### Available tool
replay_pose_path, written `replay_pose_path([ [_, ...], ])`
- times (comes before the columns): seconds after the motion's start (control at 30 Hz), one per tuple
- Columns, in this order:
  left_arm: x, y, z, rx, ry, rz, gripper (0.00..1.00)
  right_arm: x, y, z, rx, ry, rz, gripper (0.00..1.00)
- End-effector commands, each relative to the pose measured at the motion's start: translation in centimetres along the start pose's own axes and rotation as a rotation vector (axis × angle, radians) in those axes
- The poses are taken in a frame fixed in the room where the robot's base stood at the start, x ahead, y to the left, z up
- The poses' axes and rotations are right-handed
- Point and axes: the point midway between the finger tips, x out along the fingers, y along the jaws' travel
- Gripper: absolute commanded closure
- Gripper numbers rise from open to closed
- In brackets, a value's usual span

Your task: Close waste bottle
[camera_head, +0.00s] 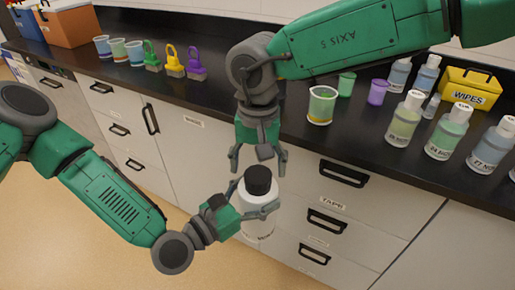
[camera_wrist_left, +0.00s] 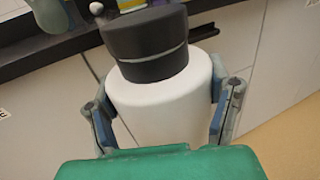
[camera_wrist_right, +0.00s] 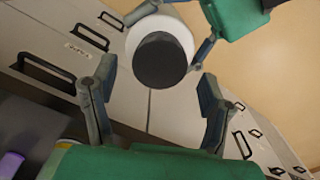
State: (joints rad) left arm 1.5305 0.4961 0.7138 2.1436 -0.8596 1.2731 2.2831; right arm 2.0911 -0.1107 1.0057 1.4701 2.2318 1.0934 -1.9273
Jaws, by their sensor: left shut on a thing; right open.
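The waste bottle (camera_head: 259,225) is white with a black cap (camera_head: 258,180) sitting on its top. My left gripper (camera_head: 258,208) is shut around the bottle's body and holds it in the air in front of the drawers. In the left wrist view the bottle (camera_wrist_left: 165,105) stands between the fingers, and a thin light line shows under the cap (camera_wrist_left: 147,45). My right gripper (camera_head: 258,160) is open and empty just above the cap. In the right wrist view the cap (camera_wrist_right: 160,60) lies beyond the open fingertips, apart from them.
The black counter (camera_head: 222,100) behind holds brushes (camera_head: 174,62), cups (camera_head: 321,104), several labelled bottles (camera_head: 447,132) and a yellow wipes box (camera_head: 468,88). White drawers with black handles (camera_head: 325,222) stand close behind the bottle. The floor (camera_head: 215,268) in front is clear.

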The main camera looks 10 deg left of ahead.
Motion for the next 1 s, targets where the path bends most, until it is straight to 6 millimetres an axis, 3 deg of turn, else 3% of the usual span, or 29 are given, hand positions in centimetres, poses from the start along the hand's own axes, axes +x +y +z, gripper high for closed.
replay_pose_path([
  [0.2,0.1,0.0,0.2,0.0,-0.004,0.0,1.0,2.0,0.0,0.0,0.0,0.0,0.0,0.31],
  [0.53,0.1,0.0,0.2,0.0,-0.004,0.0,1.0,2.3,0.0,0.0,0.0,0.0,-0.001,0.31],
  [0.57,0.1,0.0,0.2,0.0,-0.004,0.0,1.0,2.3,0.0,0.0,0.0,0.0,-0.001,0.38],
  [0.7,0.1,0.0,0.2,0.001,-0.004,0.0,1.0,2.3,0.0,0.0,0.001,0.0,-0.001,0.84],
  [1.0,0.1,-0.1,0.2,0.001,-0.004,-0.001,1.0,2.3,0.0,0.0,0.096,0.0,-0.003,0.85],
])
